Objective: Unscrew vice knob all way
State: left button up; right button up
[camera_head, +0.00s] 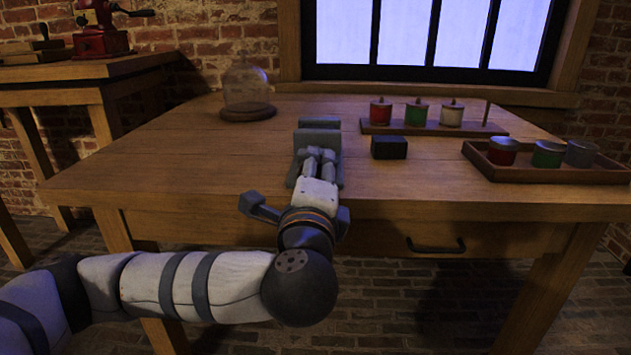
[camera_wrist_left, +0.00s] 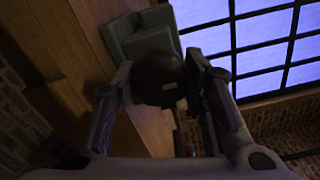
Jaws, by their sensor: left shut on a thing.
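A grey vice (camera_head: 318,140) stands on the wooden table near its front edge, left of the middle. Its jaw block also shows in the left wrist view (camera_wrist_left: 135,36). My left gripper (camera_head: 318,157) reaches over the table's front edge to the near side of the vice. In the left wrist view, its two fingers (camera_wrist_left: 165,82) are closed around a dark round knob (camera_wrist_left: 158,78) in front of the vice. In the head view the fingers hide the knob. I cannot tell how far the knob is unscrewed. My right gripper is in neither view.
A small black box (camera_head: 389,147) sits right of the vice. A wooden rack (camera_head: 478,129) with red, green and white jars stands behind it. A tray (camera_head: 540,174) of jars is at the right. A glass dome (camera_head: 246,88) stands at back left. The table's left side is clear.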

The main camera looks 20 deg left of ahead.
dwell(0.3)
pick_arm(q)
jog(key=o, duration=1.2)
jog(key=shift+c, duration=0.2)
jog(key=v, duration=0.8)
jog(key=shift+r, duration=0.2)
